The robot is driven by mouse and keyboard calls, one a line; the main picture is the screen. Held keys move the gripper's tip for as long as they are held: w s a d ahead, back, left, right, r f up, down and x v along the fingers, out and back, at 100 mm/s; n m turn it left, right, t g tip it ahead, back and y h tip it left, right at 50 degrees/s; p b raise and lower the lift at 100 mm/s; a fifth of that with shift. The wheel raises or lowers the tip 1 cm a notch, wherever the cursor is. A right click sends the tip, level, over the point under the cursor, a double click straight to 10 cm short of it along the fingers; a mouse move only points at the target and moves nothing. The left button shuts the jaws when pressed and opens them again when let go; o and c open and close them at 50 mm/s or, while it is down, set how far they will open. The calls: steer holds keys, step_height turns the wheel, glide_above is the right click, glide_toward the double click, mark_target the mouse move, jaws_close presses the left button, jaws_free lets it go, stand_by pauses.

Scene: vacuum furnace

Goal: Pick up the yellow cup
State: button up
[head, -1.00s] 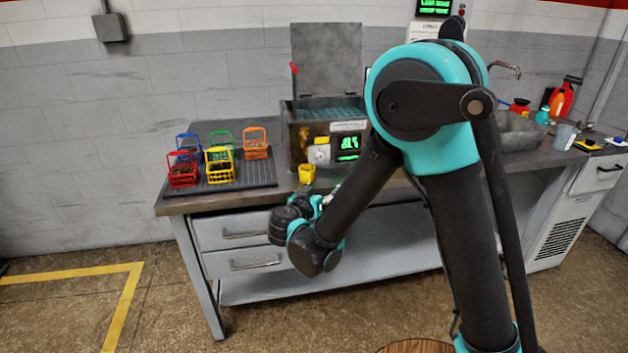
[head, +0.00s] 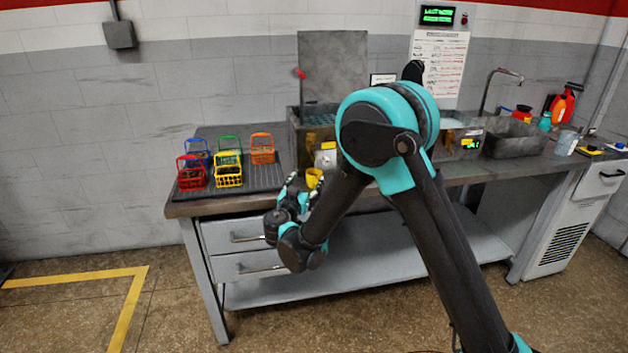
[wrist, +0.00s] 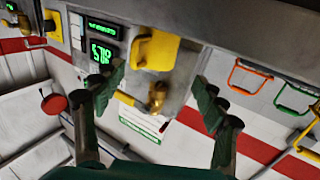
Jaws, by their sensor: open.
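The yellow cup (head: 314,178) stands near the front edge of the workbench (head: 420,180), in front of the metal tank. It also shows in the wrist view, where the picture is upside down, as a yellow cup (wrist: 157,50) at the upper middle. My gripper (wrist: 160,78) is open, with one finger on each side of the picture and the cup in the gap ahead of the fingertips. The fingers do not visibly touch it. In the head view my gripper (head: 300,190) is just left of and in front of the cup, partly hidden by my arm.
A metal tank (head: 298,140) with a raised lid (head: 332,68) stands behind the cup. A brass valve (wrist: 157,97) shows on its front. Several coloured baskets, including a yellow one (head: 229,172), sit on a dark mat (head: 262,183) at left. A sink (head: 512,138) is at right.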

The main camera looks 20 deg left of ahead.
steer(key=shift+w+d+f, duration=0.1)
steer(key=shift+w+f, duration=0.05)
steer(key=shift+w, duration=0.95)
steer(key=shift+w+d+f, duration=0.1)
steer(key=shift+w+f, duration=0.05)
steer(key=shift+w, duration=0.9)
steer(key=shift+w+f, duration=0.15)
steer(key=shift+w, duration=0.95)
steer(key=shift+c, duration=0.5)
steer(key=c, duration=1.4)
steer(key=shift+r, duration=0.15)
steer(key=shift+r, duration=0.55)
step_height(320, 180, up, 2)
steer(key=shift+r, duration=0.2)
steer(key=s, duration=1.2)
steer(key=s+d, duration=0.1)
steer(key=s, duration=0.5)
steer(key=shift+d+f, duration=0.1)
